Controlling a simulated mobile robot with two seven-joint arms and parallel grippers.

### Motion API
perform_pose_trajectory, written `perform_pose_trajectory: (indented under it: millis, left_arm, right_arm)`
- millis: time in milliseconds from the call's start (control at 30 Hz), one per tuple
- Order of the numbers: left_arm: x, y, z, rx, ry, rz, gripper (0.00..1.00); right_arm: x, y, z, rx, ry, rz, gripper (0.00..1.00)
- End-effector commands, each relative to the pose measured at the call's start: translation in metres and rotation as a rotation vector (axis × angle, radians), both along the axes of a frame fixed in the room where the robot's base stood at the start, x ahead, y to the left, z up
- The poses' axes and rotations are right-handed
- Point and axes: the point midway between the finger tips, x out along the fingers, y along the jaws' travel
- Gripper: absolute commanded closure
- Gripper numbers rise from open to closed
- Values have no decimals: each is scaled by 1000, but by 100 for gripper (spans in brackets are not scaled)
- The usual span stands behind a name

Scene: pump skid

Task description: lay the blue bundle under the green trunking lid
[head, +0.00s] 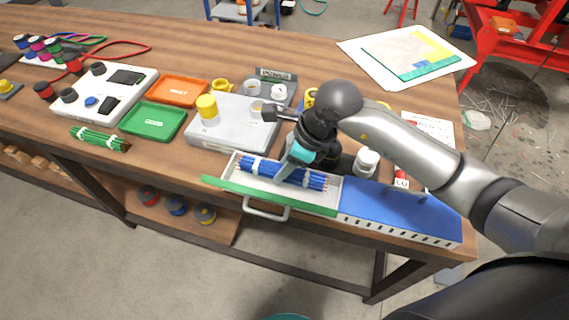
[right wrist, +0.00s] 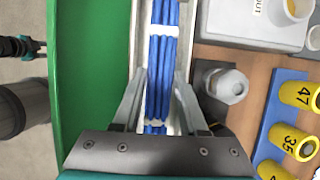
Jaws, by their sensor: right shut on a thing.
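The blue bundle (head: 255,168) is a row of blue wires with white ties. It lies lengthwise in the white trunking (head: 232,161), between its walls. My right gripper (head: 285,170) is shut on it from above; the right wrist view shows the fingers on either side of the bundle (right wrist: 160,55). The green trunking lid (head: 310,205) stands open along the trunking's near side, with a pale handle in front. It fills the left of the right wrist view (right wrist: 95,70). A dark part at that view's left edge may be my left gripper (right wrist: 35,46); its jaws are unclear.
A blue cover (head: 400,210) closes the trunking's right part. A grey block (head: 232,135) with a yellow cap stands behind. A green bundle (head: 100,140), green tray (head: 152,121) and orange tray (head: 178,90) lie left. A white jar (head: 367,161) stands close behind the trunking.

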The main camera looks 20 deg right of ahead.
Motion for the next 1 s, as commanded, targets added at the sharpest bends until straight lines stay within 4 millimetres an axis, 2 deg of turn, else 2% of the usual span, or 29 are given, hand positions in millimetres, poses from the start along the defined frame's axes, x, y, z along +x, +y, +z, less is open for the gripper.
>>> perform_pose_trajectory:
  millis: [1000]
  left_arm:
    - [0,1,-27,1,0,1,58]
  right_arm:
    - [1,0,-31,0,-1,0,100]
